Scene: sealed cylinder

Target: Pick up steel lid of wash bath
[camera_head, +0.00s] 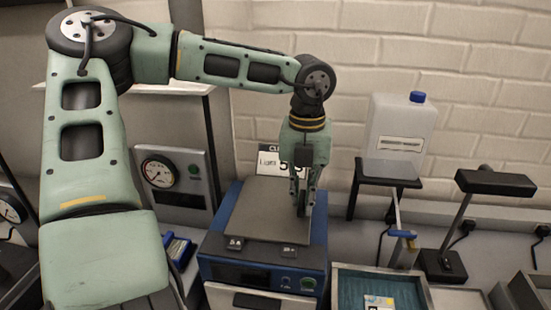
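The steel lid (262,208) is a flat grey plate lying on top of the wash bath (262,278), a blue box with a dark front panel and knobs. My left gripper (302,212) points down over the right part of the lid, with its fingertips at or just above the plate. My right gripper is not in view.
A label card (268,162) stands behind the bath. A gauge panel (160,172) is to the left. A clear jug (401,130) with a blue cap, a black stand (388,171) and a dark lamp-like stand (442,264) are to the right. A teal-lined tray (350,288) sits close to the bath's right.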

